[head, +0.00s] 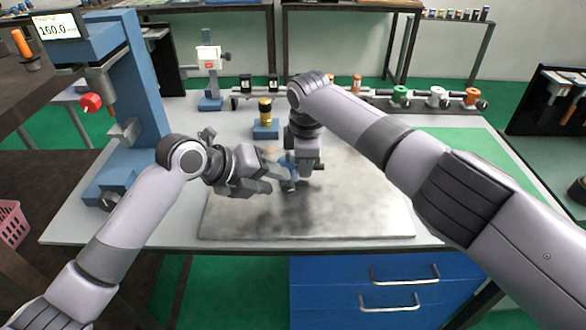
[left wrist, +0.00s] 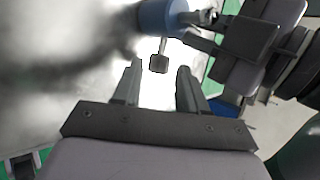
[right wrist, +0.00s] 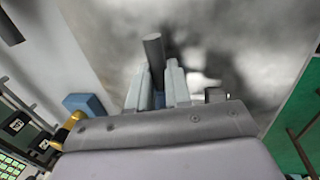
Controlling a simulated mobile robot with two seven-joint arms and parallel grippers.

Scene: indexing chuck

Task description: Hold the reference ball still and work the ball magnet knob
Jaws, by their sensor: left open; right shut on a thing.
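The reference ball's blue base (head: 287,163) is between my two grippers above the grey plate, partly hidden. In the left wrist view its round blue body (left wrist: 163,16) is at the top, with the dark magnet knob (left wrist: 159,63) on a short stem. My left gripper (left wrist: 157,72) is open, the knob ahead of the gap between its fingertips. My right gripper (right wrist: 156,66) is shut on the reference ball, around a grey cylindrical part (right wrist: 153,50). The ball itself cannot be made out.
The grey plate (head: 370,215) is otherwise clear. A blue column gauge (head: 140,80) reading 160.0 stands at left. A blue block with a yellow-black piece (head: 265,112) and a rail with several coloured fittings (head: 400,96) are behind.

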